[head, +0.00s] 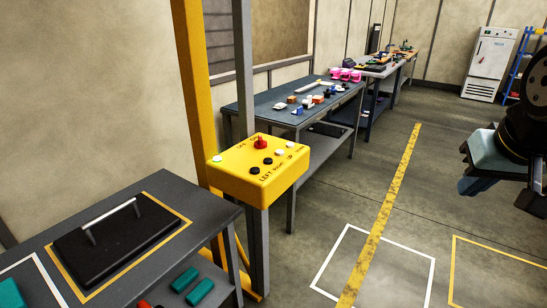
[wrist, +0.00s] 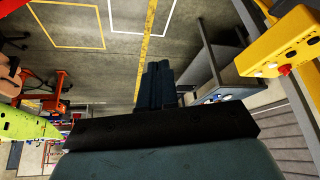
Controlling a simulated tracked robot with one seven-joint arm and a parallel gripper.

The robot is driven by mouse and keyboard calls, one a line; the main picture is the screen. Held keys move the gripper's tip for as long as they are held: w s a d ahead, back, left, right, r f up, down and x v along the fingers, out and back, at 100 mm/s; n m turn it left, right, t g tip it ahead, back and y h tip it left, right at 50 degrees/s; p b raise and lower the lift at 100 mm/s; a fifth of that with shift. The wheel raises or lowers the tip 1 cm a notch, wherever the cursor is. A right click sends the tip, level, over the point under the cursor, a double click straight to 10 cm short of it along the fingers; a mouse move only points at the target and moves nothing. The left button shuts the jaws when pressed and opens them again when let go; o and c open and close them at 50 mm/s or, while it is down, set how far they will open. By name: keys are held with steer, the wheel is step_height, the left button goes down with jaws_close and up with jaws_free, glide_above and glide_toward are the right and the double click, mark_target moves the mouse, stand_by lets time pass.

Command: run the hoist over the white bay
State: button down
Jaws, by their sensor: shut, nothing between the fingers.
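The yellow control box (head: 258,171) hangs on a grey post beside a yellow upright. It has a red knob, several black and white buttons and lettering including "LEFT". The box also shows at the upper right of the wrist view (wrist: 262,52). The white bay (head: 431,283) is a white outline on the floor, empty where it shows; part of it is at the top of the wrist view (wrist: 112,22). My gripper (wrist: 158,72) is shut and empty; in the head view it is at the right edge, well apart from the box. I cannot make out the hoist itself.
A black plate with a handle (head: 122,240) lies inside a yellow outline on the near-left table (head: 215,217). A blue-topped bench (head: 262,108) with small parts stands behind the box. A yellow floor line (head: 392,190) and yellow bay outline (head: 500,249) lie on clear floor.

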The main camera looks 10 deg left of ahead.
steer(key=w+a+r+y, duration=0.2)
steer(key=w+a+y, duration=0.1)
steer(key=w+a, duration=0.6)
steer(key=t+y, duration=0.1)
steer(key=y, duration=0.2)
glide_above(271, 160)
step_height(271, 160, down, 3)
steer(key=shift+a+f, duration=0.1)
steer(key=shift+f, duration=0.1)
steer(key=shift+f, duration=4.35)
steer(key=shift+f, duration=0.2)
